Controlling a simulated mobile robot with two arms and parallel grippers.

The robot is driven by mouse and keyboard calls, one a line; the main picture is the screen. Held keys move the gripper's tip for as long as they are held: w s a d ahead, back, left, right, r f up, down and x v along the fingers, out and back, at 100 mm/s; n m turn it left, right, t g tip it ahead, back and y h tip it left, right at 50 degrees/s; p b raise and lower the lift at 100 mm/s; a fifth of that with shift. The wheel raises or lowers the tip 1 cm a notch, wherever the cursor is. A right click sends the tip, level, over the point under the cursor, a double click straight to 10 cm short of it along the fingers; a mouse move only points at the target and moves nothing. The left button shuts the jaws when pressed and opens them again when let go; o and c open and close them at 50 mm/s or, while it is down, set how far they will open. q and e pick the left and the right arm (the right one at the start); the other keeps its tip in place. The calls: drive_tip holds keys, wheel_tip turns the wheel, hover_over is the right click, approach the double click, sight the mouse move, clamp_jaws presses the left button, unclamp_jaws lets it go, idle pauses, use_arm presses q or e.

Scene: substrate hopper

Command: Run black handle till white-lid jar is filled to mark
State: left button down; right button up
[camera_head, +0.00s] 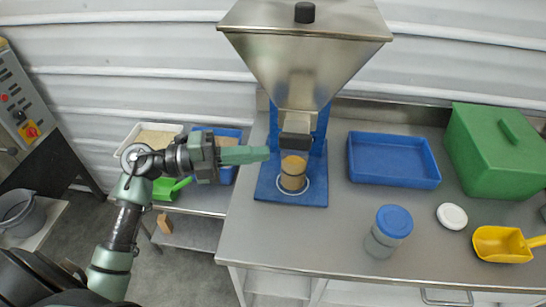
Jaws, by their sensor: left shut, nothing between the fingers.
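The metal hopper (300,65) stands on a blue stand, its spout over an open jar (293,174). The jar stands upright on the blue base (266,188), inside a white ring, and shows brown substrate. Its fill mark is too small to make out clearly. A dark block (296,141) at the spout may be the black handle. A white lid (452,216) lies flat on the table, apart from the jar. My left gripper (266,154) is shut and empty, its tips just left of the spout and stand. My right gripper is out of view.
A blue tray (393,181), a green lidded box (496,150), a blue-lidded jar (388,232) and a yellow scoop (502,244) are on the steel table (320,245) to the right. Bins and a green scoop (166,188) sit on a lower bench under my left arm.

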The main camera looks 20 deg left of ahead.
use_arm(q)
drive_tip(key=v, duration=0.2)
drive_tip(key=b+v, duration=0.1)
drive_tip(key=v, duration=0.2)
drive_tip(key=shift+s+d+r, duration=0.1)
drive_tip(key=shift+s+d, duration=0.05)
drive_tip(key=shift+s, duration=0.1)
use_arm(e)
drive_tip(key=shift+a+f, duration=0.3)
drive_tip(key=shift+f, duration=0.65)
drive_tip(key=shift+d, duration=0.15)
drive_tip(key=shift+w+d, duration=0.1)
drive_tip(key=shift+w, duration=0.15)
